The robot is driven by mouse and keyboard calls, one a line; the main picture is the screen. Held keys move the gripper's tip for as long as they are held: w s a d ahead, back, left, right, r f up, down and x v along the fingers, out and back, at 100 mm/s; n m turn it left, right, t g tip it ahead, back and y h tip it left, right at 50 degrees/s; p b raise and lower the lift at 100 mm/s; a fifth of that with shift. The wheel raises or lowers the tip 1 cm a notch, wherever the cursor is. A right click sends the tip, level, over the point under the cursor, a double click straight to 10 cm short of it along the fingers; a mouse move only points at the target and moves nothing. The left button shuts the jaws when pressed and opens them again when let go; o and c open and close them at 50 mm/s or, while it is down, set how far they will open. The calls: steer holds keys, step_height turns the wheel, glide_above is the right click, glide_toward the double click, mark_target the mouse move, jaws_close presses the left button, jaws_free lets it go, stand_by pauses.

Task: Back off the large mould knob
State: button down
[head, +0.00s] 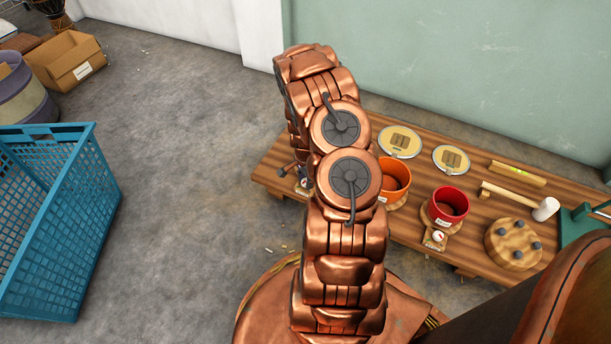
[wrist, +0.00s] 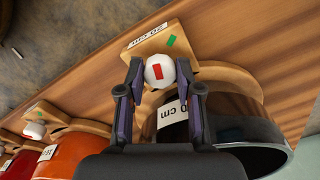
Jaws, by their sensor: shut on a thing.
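The large mould knob (wrist: 159,71) is a white ball with a red mark, low on a wooden block (wrist: 168,42) in the wrist view. The block bears a green mark and a size label. My gripper (wrist: 160,76) is shut on the knob, one finger on each side. The large mould (wrist: 240,130), dark and hollow with a white label, stands just behind the knob, partly hidden by my gripper. In the head view my arm hides most of that mould and my gripper.
The orange mould (head: 394,178) and red mould (head: 449,203) stand right of my arm on the wooden bench (head: 390,232). A blue crate (head: 60,215) stands on the floor at left.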

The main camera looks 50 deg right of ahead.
steer(key=n+p, duration=0.2)
steer(key=n, duration=0.1)
steer(key=shift+r+n, duration=0.15)
steer(key=shift+n, duration=0.15)
steer(key=n+p, duration=0.3)
steer(key=shift+s+n, duration=0.1)
steer(key=shift+n, duration=0.2)
steer(key=n+p, duration=0.2)
steer(key=n, duration=0.1)
steer(key=shift+a, duration=0.1)
steer(key=shift+n+p, duration=0.5)
steer(key=shift+n, duration=0.7)
steer(key=shift+f, duration=0.2)
steer(key=c, duration=1.1)
jaws_free()
steer(key=shift+o, duration=0.2)
steer(key=shift+r, duration=0.1)
